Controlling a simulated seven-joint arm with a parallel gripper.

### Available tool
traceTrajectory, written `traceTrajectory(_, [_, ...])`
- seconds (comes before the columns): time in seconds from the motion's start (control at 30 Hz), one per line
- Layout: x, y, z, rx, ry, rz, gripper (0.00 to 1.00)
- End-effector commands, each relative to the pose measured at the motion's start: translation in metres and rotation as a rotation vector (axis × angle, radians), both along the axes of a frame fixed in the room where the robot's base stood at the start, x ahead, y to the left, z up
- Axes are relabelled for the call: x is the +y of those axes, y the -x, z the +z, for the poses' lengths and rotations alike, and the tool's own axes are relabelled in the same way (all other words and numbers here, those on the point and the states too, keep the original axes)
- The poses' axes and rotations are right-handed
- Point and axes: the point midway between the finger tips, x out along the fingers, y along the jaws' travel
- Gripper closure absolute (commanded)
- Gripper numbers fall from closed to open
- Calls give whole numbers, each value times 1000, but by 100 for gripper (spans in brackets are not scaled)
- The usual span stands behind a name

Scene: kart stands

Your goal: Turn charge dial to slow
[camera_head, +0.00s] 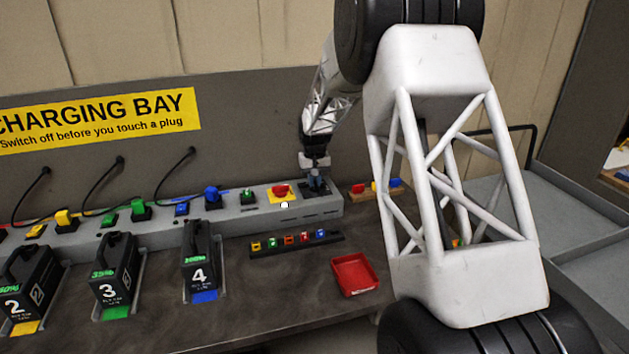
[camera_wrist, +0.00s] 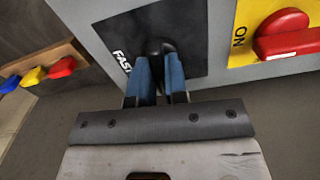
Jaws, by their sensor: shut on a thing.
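The charge dial (camera_wrist: 158,47) is a black knob on a dark square plate (camera_wrist: 190,25) lettered "FAST" in the wrist view. My gripper (camera_wrist: 161,68) has its two blue fingers shut on the dial. In the head view my gripper (camera_head: 316,178) is at the right end of the grey charging console (camera_head: 230,215), over the dial plate. The dial itself is mostly hidden there by the fingers. Only the "FAST" mark is readable; I cannot make out a "slow" mark or the dial's pointer.
A red switch (camera_head: 280,190) on a yellow plate sits left of the dial. Batteries (camera_head: 112,273) stand along the bench front. A red tray (camera_head: 355,274) and a strip of small coloured pieces (camera_head: 295,244) lie before the console. A wooden rack (camera_wrist: 40,72) is close beside the console.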

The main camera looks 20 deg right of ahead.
Motion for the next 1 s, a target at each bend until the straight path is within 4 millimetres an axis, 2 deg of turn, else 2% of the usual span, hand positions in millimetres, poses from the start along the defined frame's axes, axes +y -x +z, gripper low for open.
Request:
traceTrajectory(0.23, [0, -1, 1, -3, 0, 92, 100])
traceTrajectory(0.7, [0, -1, 1, -3, 0, 111, 100])
traceTrajectory(0.73, [0, -1, 1, -3, 0, 111, 85])
traceTrajectory(0.87, [0, -1, 1, -3, 0, 111, 65])
traceTrajectory(0.9, [0, -1, 1, -2, 0, 111, 61])
traceTrajectory(1.0, [0, -1, 1, -2, 0, 111, 61])
